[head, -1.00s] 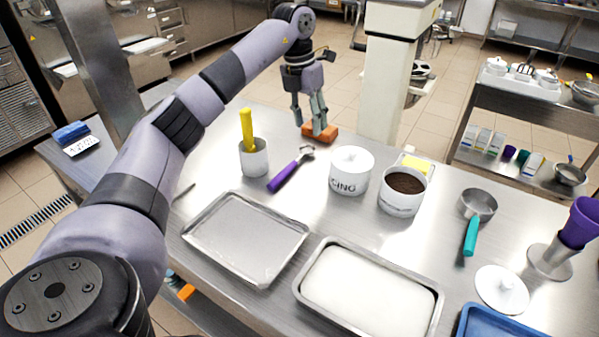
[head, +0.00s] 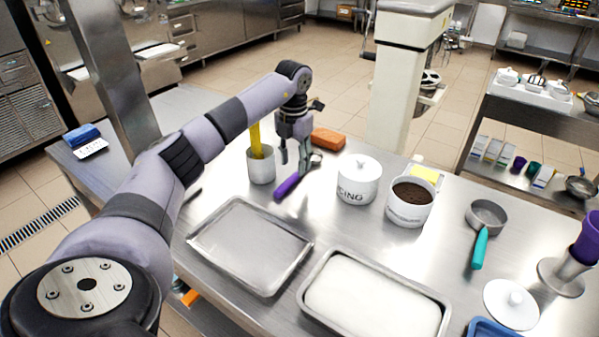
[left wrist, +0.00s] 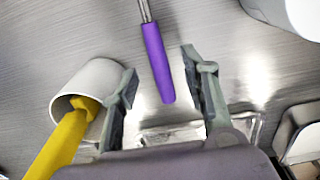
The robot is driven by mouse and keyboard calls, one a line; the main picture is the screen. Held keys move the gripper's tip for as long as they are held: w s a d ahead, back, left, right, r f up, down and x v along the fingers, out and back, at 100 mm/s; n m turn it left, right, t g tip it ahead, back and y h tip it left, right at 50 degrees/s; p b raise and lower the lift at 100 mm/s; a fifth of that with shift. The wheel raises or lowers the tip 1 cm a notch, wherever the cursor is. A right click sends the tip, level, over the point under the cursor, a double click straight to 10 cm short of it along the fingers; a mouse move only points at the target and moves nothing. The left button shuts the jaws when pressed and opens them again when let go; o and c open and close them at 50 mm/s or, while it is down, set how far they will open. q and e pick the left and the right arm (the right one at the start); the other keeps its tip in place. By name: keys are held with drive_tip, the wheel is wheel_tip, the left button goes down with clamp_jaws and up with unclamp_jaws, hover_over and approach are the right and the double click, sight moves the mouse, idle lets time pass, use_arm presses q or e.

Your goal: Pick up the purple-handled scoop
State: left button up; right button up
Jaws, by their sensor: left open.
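The purple-handled scoop (head: 289,185) lies on the steel table between the metal cup and the white icing pot. Its metal head (head: 315,160) points away, and the gripper partly hides the scoop in the head view. In the left wrist view its purple handle (left wrist: 157,62) lies between the two fingers, with the handle's end toward the palm. My left gripper (head: 293,165) is open above the scoop, fingers down. In the left wrist view the open fingers (left wrist: 160,78) are on either side of the handle, apart from it. My right gripper is not in view.
The metal cup (head: 261,168) with a yellow-handled tool (head: 255,140) stands close left of the gripper. The icing pot (head: 357,186) stands to the right. An orange block (head: 328,138) lies behind. An empty tray (head: 248,243) and a white-filled tray (head: 372,295) lie in front.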

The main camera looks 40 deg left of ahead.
sight(292, 176)
use_arm(q)
drive_tip(key=f, duration=0.1)
drive_tip(key=f+p, duration=0.1)
drive_tip(key=f, duration=0.3)
drive_tip(key=shift+s+a+f, duration=0.1)
drive_tip(key=shift+s+a, duration=0.05)
drive_tip(key=shift+s, duration=0.1)
drive_tip(key=shift+c, duration=0.2)
clamp_jaws()
